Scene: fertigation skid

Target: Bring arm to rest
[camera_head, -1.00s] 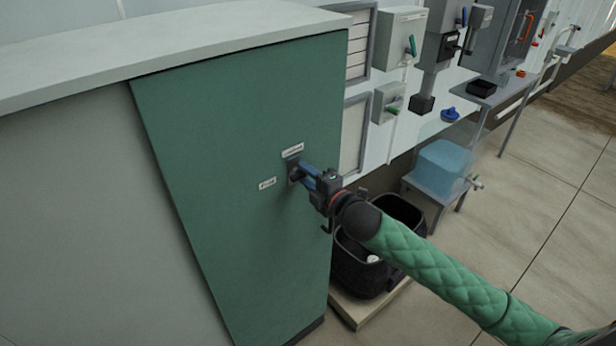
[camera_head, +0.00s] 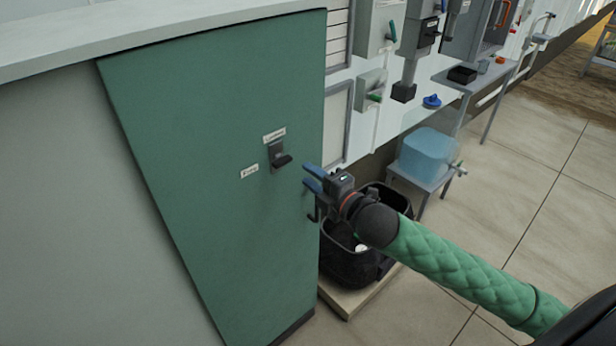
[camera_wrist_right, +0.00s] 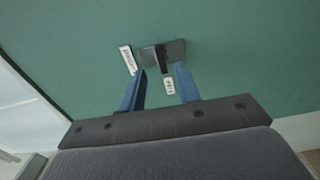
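My right gripper (camera_head: 308,177) is open and empty in the head view, a little to the right of the dark switch handle (camera_head: 281,159) on the green cabinet (camera_head: 215,200). Its green-sleeved arm comes in from the lower right. In the right wrist view the two blue fingers of my right gripper (camera_wrist_right: 158,85) stand apart, with nothing between them. The switch handle (camera_wrist_right: 162,58) and its grey plate show beyond the fingertips, clear of them. Two small white labels sit by the switch. My left gripper is not in view.
A black bin (camera_head: 345,260) stands on a low pallet below my right gripper. A translucent blue container (camera_head: 427,155) sits on a small stand. Grey wall boxes and a narrow table (camera_head: 475,78) are farther back. Tiled floor lies open at the right.

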